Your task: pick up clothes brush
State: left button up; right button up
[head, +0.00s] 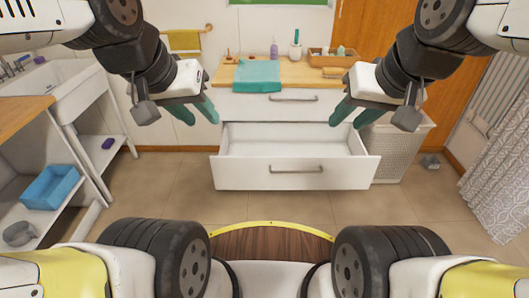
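A tan, oblong item that looks like the clothes brush (334,72) lies on the wooden cabinet top, at the right front, before a wooden tray. It is small in view, so its bristles cannot be made out. My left gripper (197,112) is open and empty, in the air left of the cabinet front. My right gripper (355,115) is open and empty, in the air before the right side of the cabinet, lower in the picture than the brush. Both grippers have teal fingers and are apart from the brush.
The cabinet's lower drawer (270,174) is pulled out and looks empty. A teal towel (257,76) hangs over the top's front edge. A purple bottle (274,50), a white-green item (295,48) and the tray (322,58) stand behind. A hamper (398,150) is at right.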

aim_at(328, 72)
jog(key=i+l+u, duration=0.3)
jog(key=i+l, duration=0.4)
jog(key=i, duration=0.15)
jog(key=i+l+u, duration=0.25)
jog(key=i+l, duration=0.55)
jog(key=l, duration=0.1)
